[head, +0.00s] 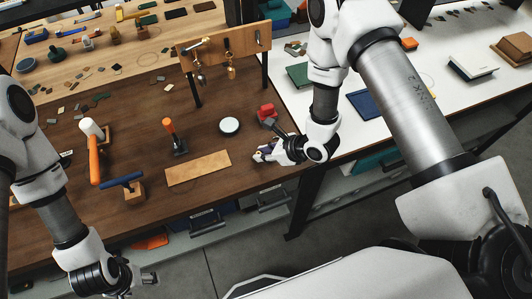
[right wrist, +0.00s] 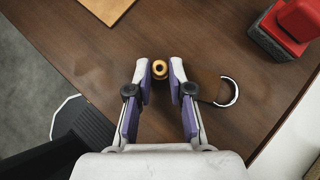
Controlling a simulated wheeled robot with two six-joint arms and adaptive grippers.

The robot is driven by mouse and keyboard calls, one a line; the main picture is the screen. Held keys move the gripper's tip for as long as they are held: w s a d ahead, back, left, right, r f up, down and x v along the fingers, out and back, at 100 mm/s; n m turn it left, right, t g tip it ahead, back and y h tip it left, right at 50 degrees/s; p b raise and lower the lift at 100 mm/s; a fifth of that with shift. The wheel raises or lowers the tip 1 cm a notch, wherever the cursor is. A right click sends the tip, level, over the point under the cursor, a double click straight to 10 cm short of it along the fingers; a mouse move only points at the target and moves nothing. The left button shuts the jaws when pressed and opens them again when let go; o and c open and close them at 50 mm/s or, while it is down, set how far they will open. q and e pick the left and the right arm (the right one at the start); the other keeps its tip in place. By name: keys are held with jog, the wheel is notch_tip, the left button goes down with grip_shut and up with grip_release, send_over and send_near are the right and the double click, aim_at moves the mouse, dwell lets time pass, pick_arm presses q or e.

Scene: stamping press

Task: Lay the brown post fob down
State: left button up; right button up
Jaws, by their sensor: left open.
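My right gripper (head: 264,153) is low over the front right of the brown bench, and its purple-padded fingers (right wrist: 160,72) point at the bench top. Whether the fob touches the bench cannot be told. My left gripper (head: 148,278) is open and empty in front of the bench edge.
A red-topped block (head: 266,111) stands just behind the right gripper, with a white round disc (head: 229,125) beside it. A tan board (head: 198,168) lies to the left. A wooden rack (head: 222,48) with hanging pieces stands behind.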

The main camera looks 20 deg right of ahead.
jog(key=shift+o, duration=0.7)
jog(key=shift+a, duration=0.1)
jog(key=shift+s+a+r, duration=0.1)
jog(key=shift+s+r, duration=0.1)
jog(key=shift+s, duration=0.1)
jog(key=b+v, duration=0.2)
jog(key=v, duration=1)
pick_arm(q)
jog(key=shift+s+a+f, duration=0.1)
jog(key=shift+s+f, duration=0.1)
jog(key=shift+f, duration=0.85)
pick_arm(e)
jog(key=s+d+f+n+g+h, duration=0.2)
jog(key=s+f+n, duration=0.6)
jog(key=n, duration=0.5)
jog(key=s+d+f+n+g+h, duration=0.2)
jog(key=s+f+n+g+h, duration=0.2)
jog(key=n, duration=0.9)
jog(key=s+f, duration=0.3)
jog(key=s, duration=0.1)
jog(key=shift+s+f+n+g+h, duration=0.3)
jog(key=shift+f, duration=0.1)
